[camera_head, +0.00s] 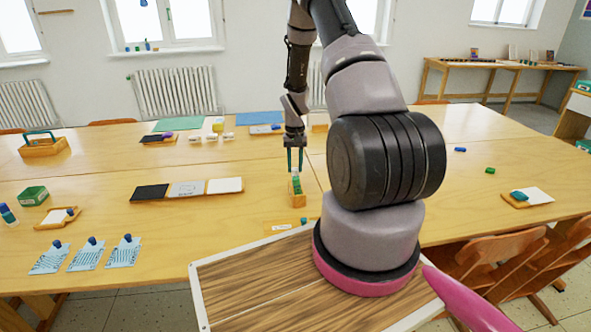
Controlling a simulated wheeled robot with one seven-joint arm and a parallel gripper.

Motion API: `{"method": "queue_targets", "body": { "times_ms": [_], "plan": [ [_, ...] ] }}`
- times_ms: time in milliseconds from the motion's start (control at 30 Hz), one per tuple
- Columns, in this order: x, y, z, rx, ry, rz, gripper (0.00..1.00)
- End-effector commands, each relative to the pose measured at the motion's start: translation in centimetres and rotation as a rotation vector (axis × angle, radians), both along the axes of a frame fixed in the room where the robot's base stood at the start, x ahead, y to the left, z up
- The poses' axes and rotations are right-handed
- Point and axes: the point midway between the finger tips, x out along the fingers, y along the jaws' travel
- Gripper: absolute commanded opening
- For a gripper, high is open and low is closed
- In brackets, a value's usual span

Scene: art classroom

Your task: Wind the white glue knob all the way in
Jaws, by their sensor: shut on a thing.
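My gripper (295,169) points straight down over the middle of the near table, its teal fingers close together. It is shut on the small white glue knob (296,175), which shows only as a pale spot at the fingertips. Below the knob is a green glue tube (297,185), upright in a small wooden holder (298,201) on the table. The fingers partly hide the knob, and how far it is wound in is too small to tell.
A wooden tray with black, grey and white pads (187,189) lies to the left. A flat wooden plate (282,226) with a teal piece lies in front of the holder. Blue cards (85,255) and a green box (33,196) are at the far left.

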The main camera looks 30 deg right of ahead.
Motion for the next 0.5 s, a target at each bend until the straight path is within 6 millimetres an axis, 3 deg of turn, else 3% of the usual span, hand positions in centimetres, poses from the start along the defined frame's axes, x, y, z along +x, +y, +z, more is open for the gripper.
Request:
{"method": "queue_targets", "body": {
  "times_ms": [200, 300, 500],
  "plan": [
    [0.04, -0.1, 0.02, 0.0, -0.003, 0.439, 0.1],
    [0.06, -0.04, 0.02, 0.0, -0.002, 0.526, 0.1],
    [0.07, -0.02, 0.02, 0.0, -0.002, 0.54, 0.1]
  ]
}}
